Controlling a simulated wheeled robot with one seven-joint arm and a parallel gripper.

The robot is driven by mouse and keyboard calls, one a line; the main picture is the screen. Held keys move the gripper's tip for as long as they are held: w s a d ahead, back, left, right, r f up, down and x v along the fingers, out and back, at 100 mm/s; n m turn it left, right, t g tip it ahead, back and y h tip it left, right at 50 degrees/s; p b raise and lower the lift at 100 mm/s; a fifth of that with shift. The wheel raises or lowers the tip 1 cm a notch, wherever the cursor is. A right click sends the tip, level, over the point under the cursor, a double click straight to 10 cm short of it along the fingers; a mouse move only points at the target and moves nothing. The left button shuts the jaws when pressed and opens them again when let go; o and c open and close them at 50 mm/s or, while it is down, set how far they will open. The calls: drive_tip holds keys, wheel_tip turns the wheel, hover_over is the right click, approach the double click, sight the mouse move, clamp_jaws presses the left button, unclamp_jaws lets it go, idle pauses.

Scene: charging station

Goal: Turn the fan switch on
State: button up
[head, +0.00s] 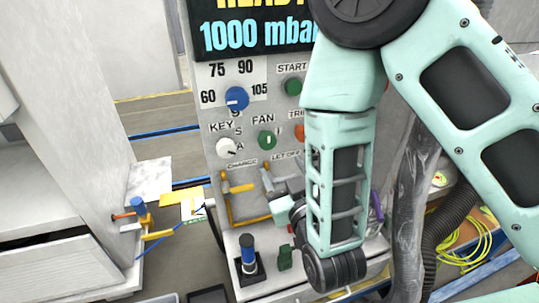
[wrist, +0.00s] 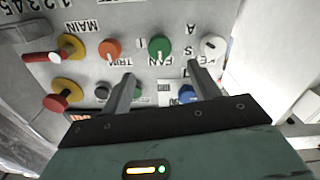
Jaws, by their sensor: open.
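The fan switch (head: 267,140) is a green round knob with a light pointer, under the label FAN on the grey panel. In the wrist view the panel appears upside down, and the fan switch (wrist: 160,46) is at the top middle. My gripper (wrist: 160,72) is open and empty. Its two fingers point at the panel on either side of the FAN label, with the knob just beyond the tips. I see no contact with the knob. In the head view my arm hides most of the gripper.
A white KEY knob (wrist: 212,45) and an orange TRIM knob (wrist: 110,48) flank the fan switch. In the head view, a blue dial (head: 236,98) is above and yellow handles (head: 240,187) are below.

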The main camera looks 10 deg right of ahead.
sight(269, 144)
drive_tip(key=w, duration=0.3)
drive_tip(key=w+a, duration=0.1)
drive_tip(key=w, duration=0.4)
drive_tip(key=shift+w+a+r+b, duration=0.1)
drive_tip(key=shift+w+a+b, duration=0.25)
drive_tip(key=shift+b, duration=0.05)
drive_tip(key=shift+w+a, duration=0.1)
drive_tip(key=shift+w, duration=0.5)
drive_tip(key=c, duration=1)
